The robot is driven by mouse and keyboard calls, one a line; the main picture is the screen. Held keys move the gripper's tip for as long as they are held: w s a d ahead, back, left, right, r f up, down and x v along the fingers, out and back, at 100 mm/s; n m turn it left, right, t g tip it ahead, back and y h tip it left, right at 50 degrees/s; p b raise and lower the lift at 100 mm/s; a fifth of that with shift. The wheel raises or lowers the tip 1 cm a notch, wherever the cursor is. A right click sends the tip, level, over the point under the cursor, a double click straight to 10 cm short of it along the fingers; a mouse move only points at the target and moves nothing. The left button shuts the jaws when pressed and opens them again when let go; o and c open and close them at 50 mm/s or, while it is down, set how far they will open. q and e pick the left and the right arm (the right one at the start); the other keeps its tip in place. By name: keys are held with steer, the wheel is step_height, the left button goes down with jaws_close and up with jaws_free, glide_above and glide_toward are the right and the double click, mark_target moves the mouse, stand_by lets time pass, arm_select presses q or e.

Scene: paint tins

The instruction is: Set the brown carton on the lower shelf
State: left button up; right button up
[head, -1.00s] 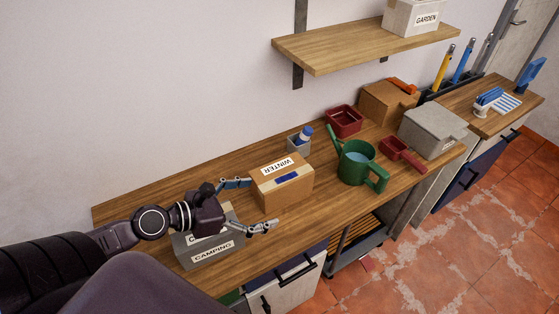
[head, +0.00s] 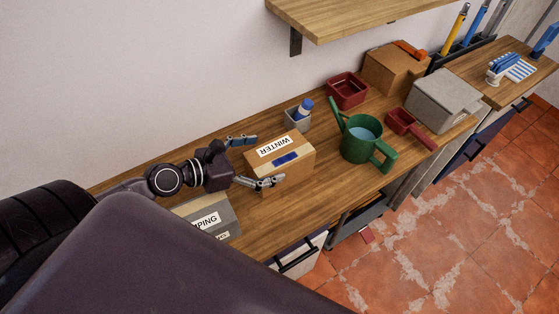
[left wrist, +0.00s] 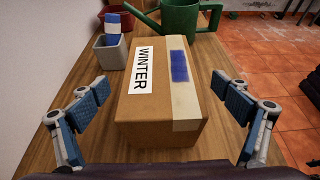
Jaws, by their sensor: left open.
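The brown carton (head: 300,156), with a white WINTER label and blue-marked tape, stands upright on the wooden bench (head: 285,215). It also shows in the left wrist view (left wrist: 155,115), filling the middle. My left gripper (head: 263,160) is open at the carton's near end. In the left wrist view its fingers stand on either side of the carton, with gaps visible at both sides. A wooden wall shelf (head: 345,22) is cut off by the top edge of the head view. My right gripper is not in view.
A grey cup with a blue-white bottle (head: 304,108) stands behind the carton. A green watering can (head: 361,145) is to its right. Red containers and another brown box (head: 390,73) stand farther along the bench.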

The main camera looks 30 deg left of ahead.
mark_target(279, 155)
arm_select(q)
steer(key=x, duration=0.4)
steer(key=shift+r+p, duration=0.15)
steer(key=shift+p, duration=0.25)
steer(key=shift+w+d+f, duration=0.25)
steer(key=shift+w+f, duration=0.05)
steer(key=shift+c, duration=0.5)
steer(key=c, duration=1.5)
steer(key=shift+r, duration=0.15)
steer(key=shift+c, duration=1.2)
